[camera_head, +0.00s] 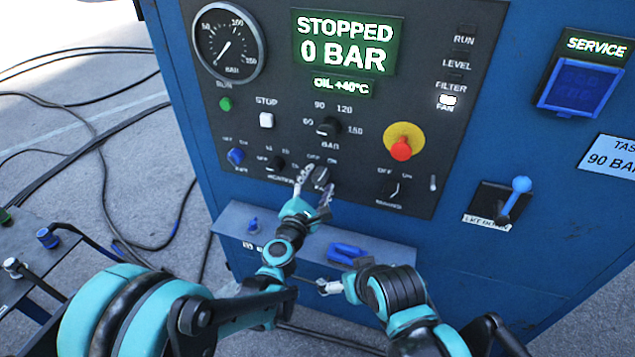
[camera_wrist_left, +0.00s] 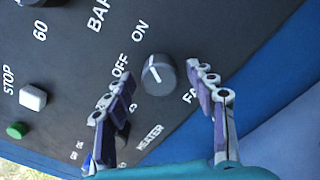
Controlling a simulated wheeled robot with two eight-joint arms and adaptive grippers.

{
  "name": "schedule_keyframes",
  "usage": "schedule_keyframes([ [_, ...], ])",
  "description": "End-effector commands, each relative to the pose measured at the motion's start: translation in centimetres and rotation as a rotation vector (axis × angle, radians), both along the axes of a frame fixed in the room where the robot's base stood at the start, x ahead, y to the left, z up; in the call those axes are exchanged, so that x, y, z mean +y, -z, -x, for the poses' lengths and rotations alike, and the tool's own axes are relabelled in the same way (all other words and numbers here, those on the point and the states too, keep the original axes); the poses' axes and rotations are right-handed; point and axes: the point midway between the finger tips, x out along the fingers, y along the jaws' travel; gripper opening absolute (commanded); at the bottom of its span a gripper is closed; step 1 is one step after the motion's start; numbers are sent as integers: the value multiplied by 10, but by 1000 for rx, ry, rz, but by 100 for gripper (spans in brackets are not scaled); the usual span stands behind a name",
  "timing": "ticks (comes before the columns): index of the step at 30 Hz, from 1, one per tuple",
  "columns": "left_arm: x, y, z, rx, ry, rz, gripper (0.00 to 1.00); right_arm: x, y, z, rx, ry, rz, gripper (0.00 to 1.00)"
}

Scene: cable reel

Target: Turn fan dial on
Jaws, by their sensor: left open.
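The fan dial (camera_head: 321,176) is a dark round knob low on the black control panel, with OFF and ON printed by it. In the left wrist view the fan dial (camera_wrist_left: 158,75) shows a white pointer line that appears to lie toward the OFF side. My left gripper (camera_head: 314,186) is open at the dial. In the wrist view its two fingers (camera_wrist_left: 166,98) are spread to either side of the dial, and I see no finger touching it. My right gripper (camera_head: 326,286) is low by the ledge, its fingers too small to read.
The heater dial (camera_head: 275,163) is close on the left, with a blue knob (camera_head: 236,156) beyond. A red emergency button (camera_head: 401,149) is to the right. A ledge with a blue handle (camera_head: 347,251) juts out below. A white lamp (camera_head: 447,100) glows between FILTER and FAN labels.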

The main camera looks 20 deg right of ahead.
Motion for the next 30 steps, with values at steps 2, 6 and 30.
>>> schedule_keyframes([
  [2, 0, 0, 0, 0, 0, 0, 56, 0, 0, 0, 0, 0, 0, 100],
  [6, 6, 0, 9, 1, 0, 1, 56, 0, 0, 0, 0, 0, 0, 100],
  [30, 67, 0, 100, 0, 0, 0, 56, 0, 0, 0, 0, 0, 0, 100],
])
